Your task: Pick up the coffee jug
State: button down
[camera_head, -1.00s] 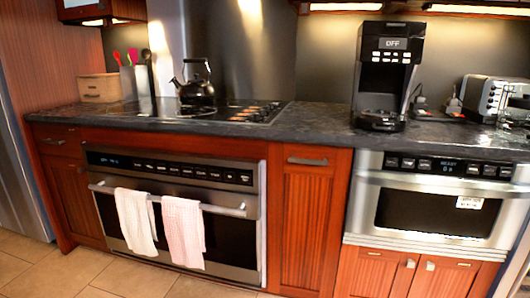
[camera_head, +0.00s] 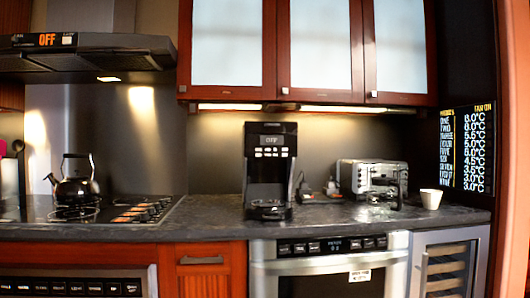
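A black coffee maker (camera_head: 270,150) stands on the dark counter, right of the stove, with a lit display that reads OFF. Its lower bay is dark. A low, shiny round shape (camera_head: 268,209) sits at its base, and I cannot tell whether this is the coffee jug or only the machine's plate. No separate jug stands out clearly anywhere. My gripper is not in view.
A black kettle (camera_head: 74,184) stands on the stove at left. A silver toaster (camera_head: 366,178) and a white cup (camera_head: 431,198) are right of the coffee maker. Wall cabinets (camera_head: 319,45) hang above. The dark counter (camera_head: 215,217) is bare left of the coffee maker.

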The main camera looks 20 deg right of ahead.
aim_at(383, 198)
jog(key=z, duration=1.3)
